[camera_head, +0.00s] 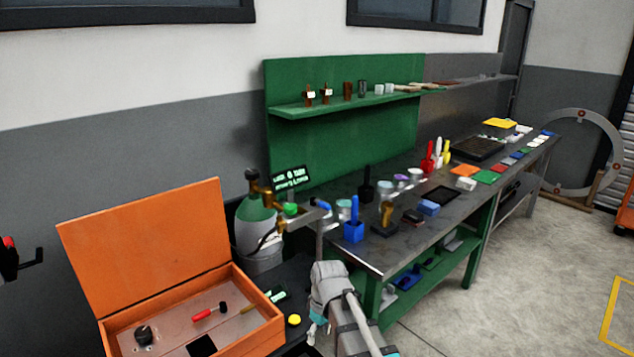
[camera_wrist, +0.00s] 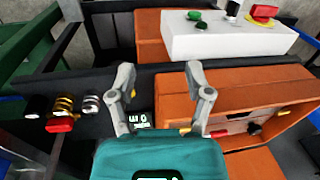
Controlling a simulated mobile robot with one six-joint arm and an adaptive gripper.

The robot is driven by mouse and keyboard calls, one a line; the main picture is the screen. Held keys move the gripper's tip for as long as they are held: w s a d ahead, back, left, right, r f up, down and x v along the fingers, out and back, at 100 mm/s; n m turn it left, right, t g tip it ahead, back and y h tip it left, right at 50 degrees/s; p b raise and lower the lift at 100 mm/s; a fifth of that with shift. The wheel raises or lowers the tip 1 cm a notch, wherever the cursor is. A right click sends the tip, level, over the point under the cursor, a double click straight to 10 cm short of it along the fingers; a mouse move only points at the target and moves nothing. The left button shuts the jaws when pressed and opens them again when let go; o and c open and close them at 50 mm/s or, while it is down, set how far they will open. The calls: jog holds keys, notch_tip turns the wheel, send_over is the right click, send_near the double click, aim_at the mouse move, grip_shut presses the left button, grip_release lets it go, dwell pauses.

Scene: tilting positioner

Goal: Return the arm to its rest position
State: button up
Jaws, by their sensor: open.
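My gripper (camera_wrist: 160,78) shows in the wrist view with its two grey fingers spread apart and nothing between them. Its teal body fills the bottom middle of that view. Below the fingers lies a dark surface with a small green-lit display (camera_wrist: 138,119). In the head view my grey arm (camera_head: 335,295) is at the bottom centre, between the orange box and the green bench. I cannot make out the gripper's fingers in that view.
An open orange box (camera_head: 190,285) stands at lower left, also right in the wrist view (camera_wrist: 240,95). A white control box (camera_wrist: 228,38) has a red button. A gas cylinder (camera_head: 255,225) stands beside the cluttered green bench (camera_head: 375,268).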

jog(key=s+d+f+m+b, duration=0.1)
jog(key=s+d+m, duration=0.2)
jog(key=d, duration=0.5)
jog(key=s+d+f+m+t+h, duration=0.1)
jog(key=s+d+m, duration=0.1)
jog(key=d+m, duration=0.4)
jog(key=shift+s+d+b, duration=0.35)
jog(key=shift+s+d, duration=0.05)
jog(key=shift+d, duration=0.85)
jog(key=shift+a+f, duration=0.1)
